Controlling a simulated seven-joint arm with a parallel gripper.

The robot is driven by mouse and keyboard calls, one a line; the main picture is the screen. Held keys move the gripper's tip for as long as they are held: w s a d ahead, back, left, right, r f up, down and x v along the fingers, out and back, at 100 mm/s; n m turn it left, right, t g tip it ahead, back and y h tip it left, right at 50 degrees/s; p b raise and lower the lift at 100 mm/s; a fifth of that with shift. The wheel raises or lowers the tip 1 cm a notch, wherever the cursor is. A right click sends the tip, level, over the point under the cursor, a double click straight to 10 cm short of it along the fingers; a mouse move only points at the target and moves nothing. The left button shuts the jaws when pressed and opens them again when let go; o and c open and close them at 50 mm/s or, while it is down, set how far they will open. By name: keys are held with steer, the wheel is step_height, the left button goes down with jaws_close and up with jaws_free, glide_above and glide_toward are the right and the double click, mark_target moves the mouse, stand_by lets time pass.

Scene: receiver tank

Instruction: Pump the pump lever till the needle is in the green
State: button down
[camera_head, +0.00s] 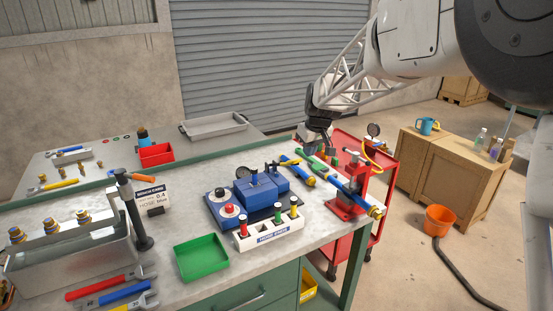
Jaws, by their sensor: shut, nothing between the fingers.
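A red pump (350,199) stands at the right end of the workbench, with a red and metal upright body. A long blue bar (346,189) with a yellow end slants across its front; a green bar (314,165) lies behind it to the left. I cannot tell which bar is the pump lever. A round gauge (373,130) stands behind the pump, with a yellow hose near it; its needle and green zone are too small to read. My gripper (318,150) points down, shut and empty, close to the green bar's far end. I cannot tell whether they touch.
A green tray (201,257) is at the bench front. A red cart (378,165) stands behind the pump. An orange bucket (438,220) is on the floor.

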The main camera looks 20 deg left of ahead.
steer(key=w+a+r+g+h, duration=0.1)
steer(key=w+a+r, duration=0.6)
steer(key=r, duration=0.2)
steer(key=shift+w+g+h, duration=0.15)
steer(key=shift+g+h, duration=0.25)
step_height(320, 180, down, 12)
steer(key=shift+d+r, duration=0.15)
steer(key=shift+r, duration=0.05)
steer(key=shift+s+d+f, duration=0.2)
steer(key=shift+s+f, duration=0.05)
steer(key=shift+f, duration=0.2)
steer(key=shift+s+d+f, duration=0.15)
steer(key=shift+s+f, duration=0.05)
steer(key=shift+f, duration=0.25)
stand_by(0.3)
